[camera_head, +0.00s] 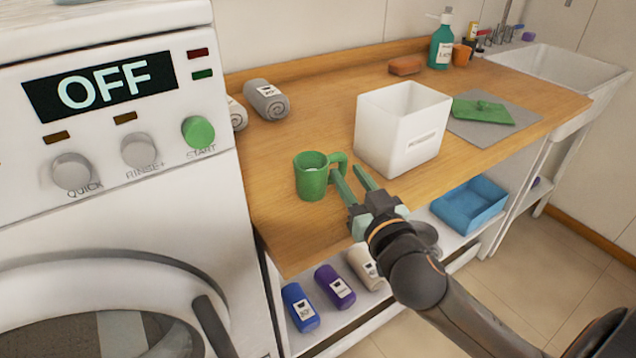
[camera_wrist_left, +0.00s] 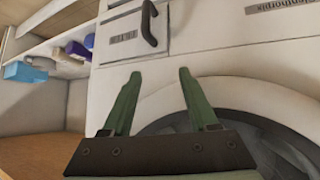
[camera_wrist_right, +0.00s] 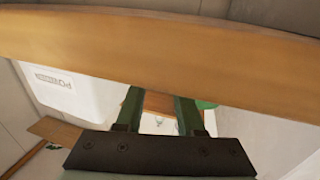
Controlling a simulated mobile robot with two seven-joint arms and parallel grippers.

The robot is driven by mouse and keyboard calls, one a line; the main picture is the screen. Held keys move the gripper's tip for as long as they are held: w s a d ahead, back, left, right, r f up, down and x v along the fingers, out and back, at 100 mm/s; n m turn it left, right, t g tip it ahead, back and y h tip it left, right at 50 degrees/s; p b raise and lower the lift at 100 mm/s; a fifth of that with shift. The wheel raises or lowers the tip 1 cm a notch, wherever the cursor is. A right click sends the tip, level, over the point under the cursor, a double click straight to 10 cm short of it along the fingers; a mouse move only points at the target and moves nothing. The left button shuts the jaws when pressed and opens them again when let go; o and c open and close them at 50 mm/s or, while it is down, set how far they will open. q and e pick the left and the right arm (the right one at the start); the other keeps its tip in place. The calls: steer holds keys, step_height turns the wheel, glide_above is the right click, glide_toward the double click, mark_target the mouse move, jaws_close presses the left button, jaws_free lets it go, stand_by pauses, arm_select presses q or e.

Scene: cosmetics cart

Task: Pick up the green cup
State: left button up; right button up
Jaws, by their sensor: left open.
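The green cup (camera_head: 311,180) stands upright on the wooden countertop, with its handle toward the right. My right gripper (camera_head: 346,170) is close beside the cup on its handle side, with two green fingers apart and nothing clearly held between them. Whether a fingertip touches the handle cannot be told. In the right wrist view the fingers (camera_wrist_right: 155,92) are also spread; a small green patch beside the right finger cannot be identified for sure. My left gripper (camera_wrist_left: 160,75) is open and empty in front of the white washing machine (camera_wrist_left: 232,45); it is outside the head view.
A white box (camera_head: 385,140) stands close right of the cup on the wooden countertop (camera_head: 270,215). A rolled grey towel (camera_head: 266,100) lies behind. A green item (camera_head: 483,110) lies on a grey mat. Bottles and a blue bin (camera_head: 468,205) are on the shelf below.

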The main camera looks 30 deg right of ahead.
mark_target(345, 166)
steer(key=w, duration=0.2)
steer(key=w+d, duration=0.1)
steer(key=w, duration=0.1)
steer(key=shift+r, duration=0.1)
steer(key=shift+s, duration=0.1)
jaws_close()
stand_by(1.2)
